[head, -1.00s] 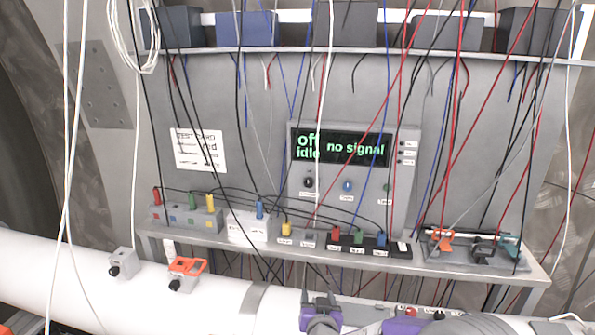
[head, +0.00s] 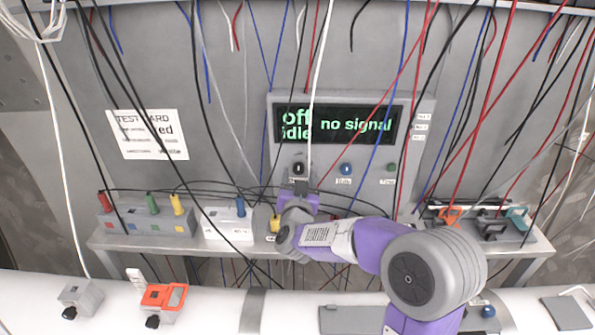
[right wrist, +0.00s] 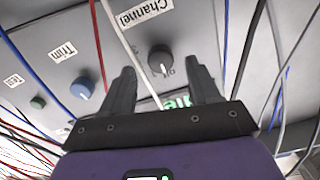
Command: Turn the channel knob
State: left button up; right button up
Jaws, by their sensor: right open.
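The channel knob (head: 298,169) is a dark round knob at the left of a row under the display on the grey panel. In the right wrist view the dark knob (right wrist: 162,61), with a white pointer mark, sits under the "Channel" label (right wrist: 140,12). My right gripper (head: 299,187) is just below the knob in the head view. In the wrist view its two fingers (right wrist: 162,80) are apart and point toward the knob, with nothing between them; whether they touch it cannot be told. The display (head: 340,125) reads "off idle" and "no signal". My left gripper is not in view.
A blue Trim knob (head: 346,169) and a green Test button (head: 391,168) are to the right. Several loose cables hang across the panel. A shelf (head: 205,244) with coloured plugs lies below, above a white pipe (head: 215,305).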

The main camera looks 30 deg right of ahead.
jog(key=shift+x, duration=1.05)
jog(key=shift+a, duration=0.1)
jog(key=shift+c, duration=0.4)
